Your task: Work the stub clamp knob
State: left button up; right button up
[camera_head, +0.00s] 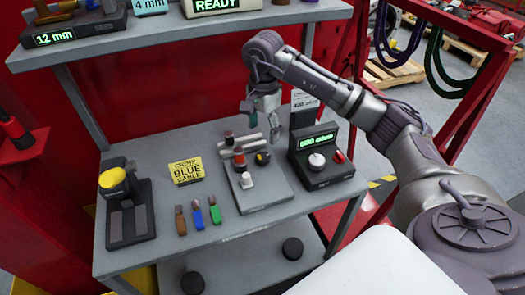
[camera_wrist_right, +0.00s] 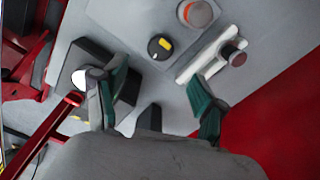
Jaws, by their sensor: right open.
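No label naming the stub clamp knob is readable. On the grey plate (camera_head: 265,193) sit a black knob with a yellow mark (camera_head: 262,158) and an orange-red round part (camera_head: 239,161). A light bar with a dark red knob (camera_head: 228,137) is behind them. In the right wrist view I see the black knob (camera_wrist_right: 160,46), the orange-red part (camera_wrist_right: 198,13) and the dark red knob (camera_wrist_right: 233,56). My right gripper (camera_head: 261,118) is open and empty above the bench, behind the plate. Its fingers (camera_wrist_right: 155,80) are spread, with the bar near one fingertip. My left gripper is not in view.
A black display box (camera_head: 320,173) with a white knob and red lever stands right of the plate. A yellow sign (camera_head: 187,170), several coloured pieces (camera_head: 197,214) and a yellow-topped device (camera_head: 127,205) are left. An upper shelf (camera_head: 170,32) overhangs the back.

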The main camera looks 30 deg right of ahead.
aim_at(263, 156)
notch_tip(263, 156, down, 8)
jog(key=shift+f+p, duration=0.1)
jog(key=shift+p, duration=0.6)
jog(key=shift+f, duration=0.7)
jog(key=c, duration=1.1)
